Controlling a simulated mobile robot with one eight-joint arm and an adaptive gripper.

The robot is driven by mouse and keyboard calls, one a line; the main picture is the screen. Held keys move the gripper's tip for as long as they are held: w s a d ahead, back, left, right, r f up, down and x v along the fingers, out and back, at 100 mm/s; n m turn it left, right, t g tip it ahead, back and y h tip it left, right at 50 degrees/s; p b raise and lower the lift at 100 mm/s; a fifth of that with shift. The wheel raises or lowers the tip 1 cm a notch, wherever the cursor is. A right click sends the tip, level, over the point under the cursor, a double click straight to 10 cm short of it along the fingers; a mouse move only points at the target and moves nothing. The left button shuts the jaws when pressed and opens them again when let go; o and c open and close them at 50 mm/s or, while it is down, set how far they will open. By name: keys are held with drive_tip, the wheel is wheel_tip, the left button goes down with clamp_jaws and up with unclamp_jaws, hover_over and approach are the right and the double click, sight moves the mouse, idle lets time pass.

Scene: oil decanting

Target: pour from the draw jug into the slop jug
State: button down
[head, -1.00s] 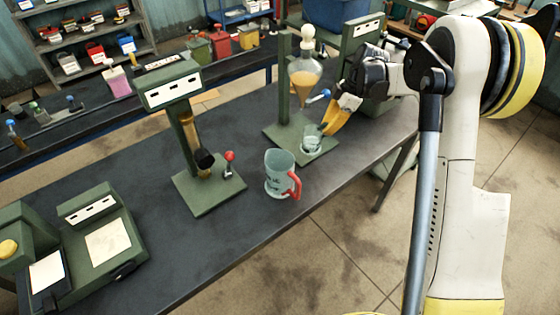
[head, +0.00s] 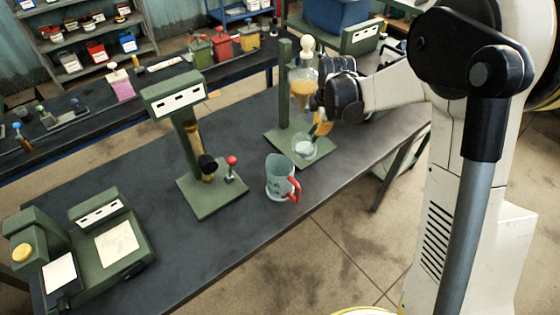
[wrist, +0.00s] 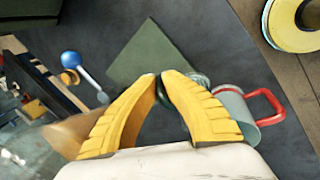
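The draw jug (head: 304,148) is a small clear glass jug with a greenish handle, over the green base of the funnel stand. My gripper (head: 318,130) is at its handle side, yellow fingers pointing down. In the wrist view my gripper (wrist: 159,76) has its fingertips almost together, with the draw jug's glass (wrist: 203,80) partly hidden behind the right finger. The slop jug (head: 279,178), grey-green with a red handle, stands upright on the bench to the left. It also shows in the wrist view (wrist: 236,105). The draw jug's contents are unclear.
The glass funnel (head: 302,85) with amber oil is above the draw jug. Its blue-knobbed lever shows in the wrist view (wrist: 70,59). A second green stand (head: 212,200) with a red-knobbed lever is left of the slop jug.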

sight(315, 126)
drive_tip(key=shift+t+h, duration=0.6)
drive_tip(key=shift+h, duration=0.1)
drive_tip(key=r, duration=0.1)
drive_tip(key=s+a+r+p, duration=0.1)
drive_tip(key=a+r+p, duration=0.1)
drive_tip(key=shift+s+r, duration=0.25)
drive_tip(key=shift+r, duration=0.15)
drive_tip(key=shift+s+a+r+t+h, duration=0.4)
drive_tip(key=shift+r+t+h, duration=0.2)
drive_tip(key=shift+r+h, duration=0.1)
drive_tip(key=shift+s+a+n, duration=0.1)
drive_tip(key=shift+s+n, duration=0.05)
drive_tip(key=shift+n, duration=0.15)
drive_tip(key=shift+s+a+t+h+b, duration=0.2)
drive_tip(key=shift+a+t+h+b, duration=0.15)
drive_tip(key=shift+t+h, duration=0.3)
drive_tip(key=shift+s+a+r+t+h, duration=0.2)
drive_tip(key=shift+s+r+t+h, duration=0.05)
drive_tip(key=shift+r+t+h, duration=0.15)
drive_tip(key=shift+s+a+r, duration=0.1)
drive_tip(key=shift+a+r, duration=0.05)
drive_tip(key=shift+r, duration=0.05)
drive_tip(key=shift+s+a+r+n+t+h+b, duration=0.3)
drive_tip(key=shift+s+a+r+t+h+b, duration=0.2)
drive_tip(key=shift+t+h, duration=0.25)
drive_tip(key=shift+a, duration=0.15)
